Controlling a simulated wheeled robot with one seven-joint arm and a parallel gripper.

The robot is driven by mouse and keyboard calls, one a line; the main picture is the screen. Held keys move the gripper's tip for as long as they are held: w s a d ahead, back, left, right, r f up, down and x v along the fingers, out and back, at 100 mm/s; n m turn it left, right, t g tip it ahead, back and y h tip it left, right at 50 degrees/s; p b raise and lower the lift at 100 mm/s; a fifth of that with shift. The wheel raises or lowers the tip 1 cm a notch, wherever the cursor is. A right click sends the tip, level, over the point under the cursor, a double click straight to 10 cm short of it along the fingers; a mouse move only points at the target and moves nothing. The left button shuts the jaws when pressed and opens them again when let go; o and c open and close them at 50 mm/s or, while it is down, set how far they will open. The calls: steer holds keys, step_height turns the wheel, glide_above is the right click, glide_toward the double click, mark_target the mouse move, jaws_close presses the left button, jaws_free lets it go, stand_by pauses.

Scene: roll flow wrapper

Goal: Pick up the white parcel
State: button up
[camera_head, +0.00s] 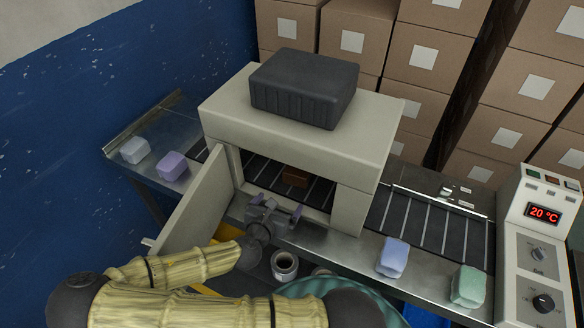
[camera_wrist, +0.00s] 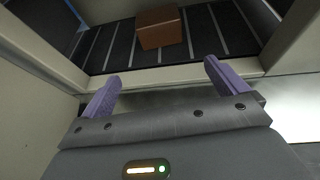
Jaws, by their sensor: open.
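The white parcel (camera_head: 135,150) lies on the metal table at the far left in the head view, left of the machine's open door. It does not show in the wrist view. My gripper (camera_head: 274,212) is in front of the machine's opening, well to the right of the white parcel. In the wrist view my gripper (camera_wrist: 160,83) has its two purple fingers spread apart with nothing between them. A brown block (camera_head: 295,176) lies on the belt inside the machine; it also shows beyond the fingertips in the wrist view (camera_wrist: 159,28).
A purple parcel (camera_head: 171,166) lies near the white one. The open door (camera_head: 196,205) stands between my gripper and both. A blue parcel (camera_head: 392,257) and a green parcel (camera_head: 468,286) lie at the right. A dark case (camera_head: 304,85) sits on the machine housing (camera_head: 350,145).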

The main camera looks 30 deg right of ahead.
mark_target(295, 174)
steer(key=shift+s+d, duration=0.15)
steer(key=shift+s, duration=0.05)
steer(key=b, duration=0.1)
steer(key=w+d+b, duration=0.1)
steer(key=shift+f+b, duration=0.25)
steer(key=shift+b, duration=0.1)
steer(key=w+d+b, duration=0.1)
steer(key=b, duration=0.1)
steer(key=shift+w+d+b, duration=0.2)
steer(key=shift+b, duration=0.1)
steer(key=w+d+b, duration=0.1)
steer(key=w+d, duration=0.1)
steer(key=w+d+b, duration=0.2)
steer(key=d, duration=0.1)
steer(key=shift+w+d+r, duration=0.1)
steer(key=shift+w+r, duration=0.1)
steer(key=shift+w, duration=0.15)
steer(key=shift+w+d, duration=0.1)
steer(key=shift+w, duration=0.2)
steer(key=shift+r, duration=0.1)
steer(key=shift+s, duration=0.1)
